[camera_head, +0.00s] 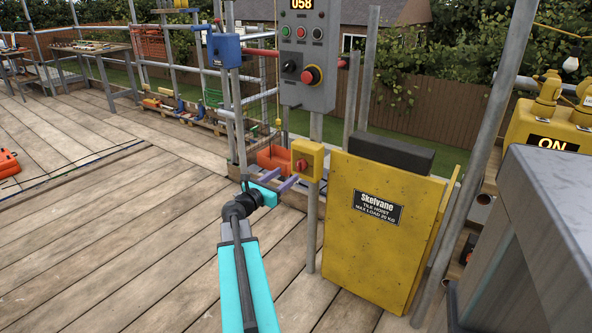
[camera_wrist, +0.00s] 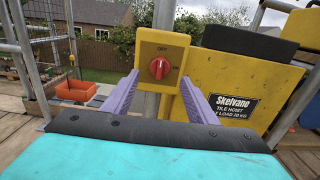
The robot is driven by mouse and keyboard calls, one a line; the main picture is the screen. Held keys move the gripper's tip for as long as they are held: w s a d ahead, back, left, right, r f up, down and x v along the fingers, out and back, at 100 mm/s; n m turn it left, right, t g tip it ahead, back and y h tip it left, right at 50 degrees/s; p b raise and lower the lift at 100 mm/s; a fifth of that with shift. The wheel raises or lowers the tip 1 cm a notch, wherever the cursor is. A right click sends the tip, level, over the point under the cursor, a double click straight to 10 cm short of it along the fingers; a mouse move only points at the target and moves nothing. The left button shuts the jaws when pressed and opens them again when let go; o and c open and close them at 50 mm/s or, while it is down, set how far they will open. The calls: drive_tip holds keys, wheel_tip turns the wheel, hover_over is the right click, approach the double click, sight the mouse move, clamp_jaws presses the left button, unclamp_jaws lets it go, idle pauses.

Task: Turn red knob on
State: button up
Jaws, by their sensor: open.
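The red knob (camera_wrist: 159,69) sits on the front of a small yellow switch box (camera_wrist: 176,47) on a grey post. OFF and ON labels show around it; its grip stands roughly upright in the wrist view. In the head view the knob (camera_head: 302,165) is on the yellow box (camera_head: 318,158) left of the hoist. My gripper (camera_head: 290,178) is open, with its purple fingers pointing at the box. In the wrist view the fingers (camera_wrist: 159,88) are spread on either side of the knob. I cannot tell whether they touch it.
A yellow Skelvane tile hoist (camera_head: 375,235) stands right of the post. A grey control panel (camera_head: 308,55) with buttons and another red knob is above. A blue box (camera_head: 224,50) is on a pole to the left. An orange tray (camera_wrist: 75,90) lies behind.

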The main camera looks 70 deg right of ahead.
sight(298, 167)
drive_tip(key=shift+b+x, duration=0.55)
drive_tip(key=shift+x, duration=3.5)
drive_tip(key=c, duration=1)
drive_tip(key=shift+a, duration=0.1)
drive_tip(key=shift+c, duration=0.3)
